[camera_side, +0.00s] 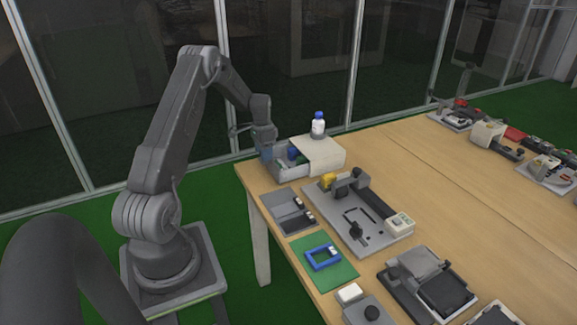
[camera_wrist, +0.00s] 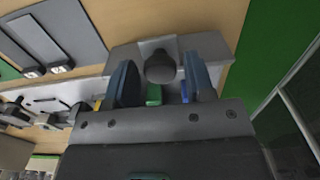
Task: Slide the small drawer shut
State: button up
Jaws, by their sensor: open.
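The small drawer (camera_side: 292,173) is grey and stands pulled out of its white housing (camera_side: 324,152) at the far left corner of the table. Its grey front panel (camera_wrist: 210,46) and dark round knob (camera_wrist: 160,67) show in the wrist view. A blue item (camera_side: 293,153) lies in the drawer; a green item (camera_wrist: 154,95) also shows there. My gripper (camera_side: 267,155) is at the drawer's front end. In the wrist view its open fingers (camera_wrist: 160,60) appear on either side of the knob. I cannot tell whether they touch it.
A white bottle with a blue cap (camera_side: 318,125) stands on the housing. A grey tray (camera_side: 289,210), a fixture plate (camera_side: 378,238) and a green mat (camera_side: 340,272) lie nearer. The table's left edge is close to the drawer. Bare wood (camera_side: 455,190) lies to the right.

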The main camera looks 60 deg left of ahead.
jog(key=c, duration=0.5)
jog(key=shift+w, duration=5.85)
jog(key=shift+r, duration=0.1)
jog(key=o, duration=0.5)
